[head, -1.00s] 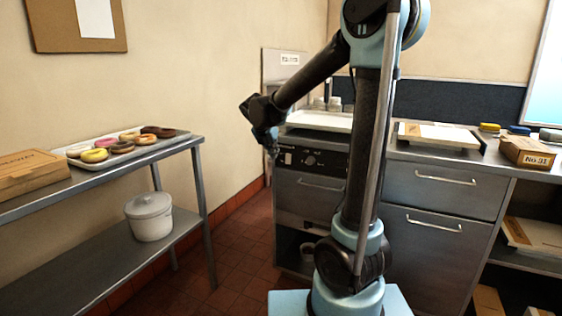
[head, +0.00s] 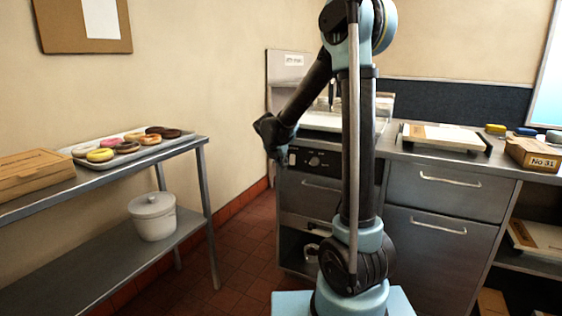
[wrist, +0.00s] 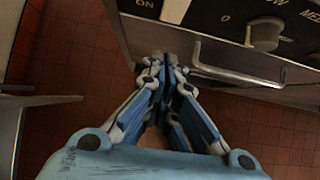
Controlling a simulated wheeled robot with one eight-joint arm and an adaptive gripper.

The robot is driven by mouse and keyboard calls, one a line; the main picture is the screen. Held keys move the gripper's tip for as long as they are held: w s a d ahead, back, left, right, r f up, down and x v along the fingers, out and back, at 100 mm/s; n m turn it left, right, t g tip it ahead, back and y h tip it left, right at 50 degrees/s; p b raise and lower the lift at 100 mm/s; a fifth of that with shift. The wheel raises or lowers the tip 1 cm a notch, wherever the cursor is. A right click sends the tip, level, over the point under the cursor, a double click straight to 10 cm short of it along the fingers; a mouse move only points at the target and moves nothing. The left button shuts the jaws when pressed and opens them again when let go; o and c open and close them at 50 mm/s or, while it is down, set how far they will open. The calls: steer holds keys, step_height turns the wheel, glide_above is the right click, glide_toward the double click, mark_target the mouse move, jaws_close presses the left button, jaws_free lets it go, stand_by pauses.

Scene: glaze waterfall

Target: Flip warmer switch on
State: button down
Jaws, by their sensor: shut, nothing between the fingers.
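The warmer's black control panel (head: 317,162) is on the front of the counter unit in the head view. Its round knob (head: 314,161) shows there, and in the wrist view (wrist: 265,32). My gripper (wrist: 166,62) is shut and empty, just below and in front of the panel in the wrist view. In the head view, my gripper (head: 280,157) hangs by the panel's left end; contact cannot be told.
A bar handle (wrist: 235,75) sticks out below the panel, close to my fingers. A metal shelf (head: 205,142) with a tray of donuts stands to the left. The tiled floor (head: 235,240) between shelf and counter is clear.

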mark_target(292, 160)
steer(key=shift+w+d+f, duration=0.25)
steer(key=shift+w+d, duration=0.1)
steer(key=shift+w, duration=0.35)
steer(key=shift+w+d+f, duration=0.3)
steer(key=shift+w+d, duration=0.1)
steer(key=shift+w, duration=0.25)
steer(key=shift+w+d+f, duration=0.25)
steer(key=shift+w+d, duration=0.1)
steer(key=shift+w, duration=0.35)
